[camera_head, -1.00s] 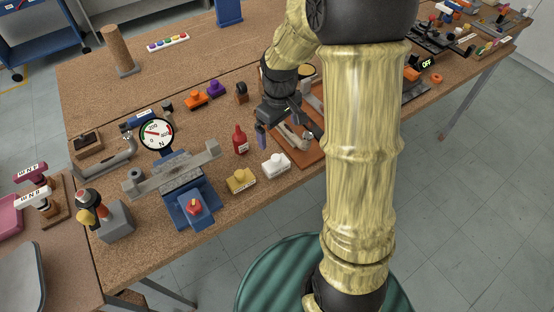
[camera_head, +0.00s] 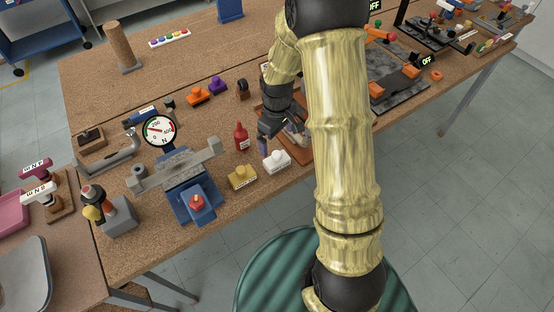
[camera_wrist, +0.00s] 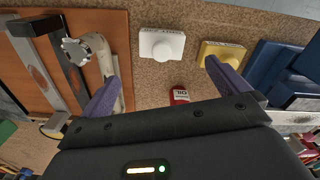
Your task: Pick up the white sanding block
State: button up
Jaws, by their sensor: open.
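The white sanding block (camera_head: 276,161) lies on the brown workbench near its front edge, with a raised knob on top. In the wrist view the white block (camera_wrist: 162,44) shows whole, in the gap between the fingers and beyond their tips. My gripper (camera_head: 281,149) is open and empty, above the bench close to the block. In the wrist view the purple fingers of my gripper (camera_wrist: 160,72) stand wide apart. They do not appear to touch the block.
A yellow block (camera_head: 242,177) lies left of the white one; a red bottle (camera_head: 241,138) stands behind them. A blue fixture with a gauge (camera_head: 159,130) is further left. An orange-brown board with tools (camera_wrist: 118,50) is beside the white block.

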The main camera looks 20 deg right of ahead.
aim_at(275, 153)
jog(key=shift+a+f+p, duration=0.1)
jog(key=shift+f+p, duration=0.3)
jog(key=shift+f, duration=2.15)
jog(key=shift+f, duration=0.1)
jog(key=shift+w+a+f+p, duration=0.1)
jog(key=shift+f+p, duration=0.95)
jog(key=shift+f, duration=1.5)
jog(key=c, duration=0.9)
